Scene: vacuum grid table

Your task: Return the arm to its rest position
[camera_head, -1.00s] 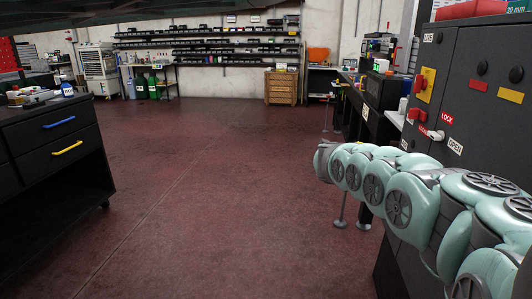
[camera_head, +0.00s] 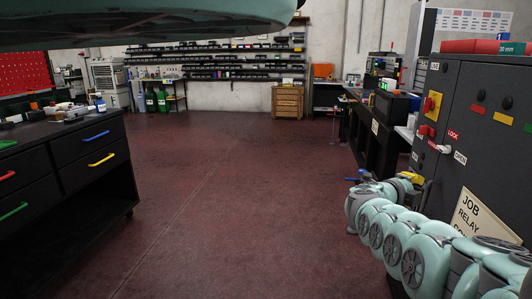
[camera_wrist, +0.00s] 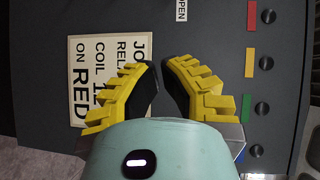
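My pale green arm stretches from the lower right corner of the head view toward the dark cabinet. My gripper (camera_head: 413,178) is small at the arm's far end there, with yellow showing close to the cabinet front. In the wrist view my gripper (camera_wrist: 160,65) has two yellow ribbed fingers with dark inner pads. A narrow gap separates the tips, and nothing shows between them. The fingers point at the cabinet's dark panel (camera_wrist: 215,25), with a cream job sign (camera_wrist: 88,60) behind the left finger. I cannot tell the exact distance to the panel.
The dark cabinet (camera_head: 450,95) with switches, labels and a job sign (camera_head: 470,215) stands close at the right. A black drawer bench (camera_head: 70,200) stands at the left. The red floor (camera_head: 220,190) between them is clear. Shelves line the back wall.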

